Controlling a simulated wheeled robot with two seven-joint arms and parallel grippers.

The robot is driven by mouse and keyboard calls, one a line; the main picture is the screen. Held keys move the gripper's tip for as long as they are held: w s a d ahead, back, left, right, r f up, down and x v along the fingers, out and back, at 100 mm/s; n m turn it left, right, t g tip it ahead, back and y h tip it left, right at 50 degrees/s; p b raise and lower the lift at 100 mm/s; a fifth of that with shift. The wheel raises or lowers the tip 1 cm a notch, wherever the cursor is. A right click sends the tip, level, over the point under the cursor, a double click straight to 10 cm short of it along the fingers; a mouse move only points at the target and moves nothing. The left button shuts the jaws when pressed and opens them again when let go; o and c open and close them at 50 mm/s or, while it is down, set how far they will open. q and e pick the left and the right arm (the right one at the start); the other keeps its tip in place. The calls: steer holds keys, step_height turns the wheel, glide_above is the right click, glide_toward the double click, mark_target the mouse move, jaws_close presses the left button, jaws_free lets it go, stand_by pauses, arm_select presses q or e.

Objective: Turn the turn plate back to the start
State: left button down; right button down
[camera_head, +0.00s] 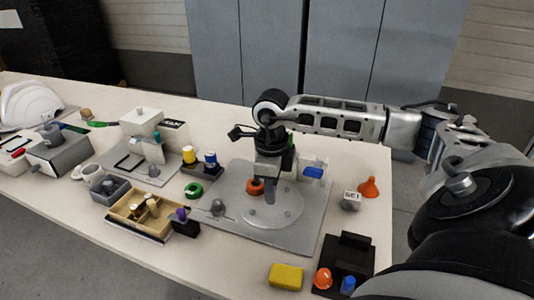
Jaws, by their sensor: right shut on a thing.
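The turn plate (284,214) is a round grey disc set in a square grey base plate (240,222) on the table. My right gripper (268,180) points down over the upper left part of the disc, its arm coming in from the right. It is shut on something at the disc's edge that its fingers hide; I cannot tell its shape. An orange ring-like piece (255,187) shows just left of the fingers. A small grey knob (217,207) stands on the base plate left of the disc. My left gripper is not in view.
A blue-topped block (313,173) stands behind the disc. A yellow block (286,276) and a black holder (349,258) are in front. A wooden tray (131,222) stands left.

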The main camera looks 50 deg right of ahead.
steer(key=shift+w+n+b, duration=0.1)
steer(key=shift+n+b, duration=0.3)
steer(key=shift+n, duration=0.6)
steer(key=shift+n+b, duration=0.35)
steer(key=shift+n, duration=0.55)
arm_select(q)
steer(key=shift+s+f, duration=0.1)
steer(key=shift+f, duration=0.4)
arm_select(e)
steer(key=shift+r+n, duration=0.1)
steer(key=shift+n, duration=0.5)
arm_select(q)
steer(key=shift+b, duration=0.3)
arm_select(e)
steer(key=shift+n, duration=0.4)
steer(key=c, duration=1.3)
jaws_free()
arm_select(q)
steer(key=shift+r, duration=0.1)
arm_select(e)
steer(key=shift+o, duration=0.2)
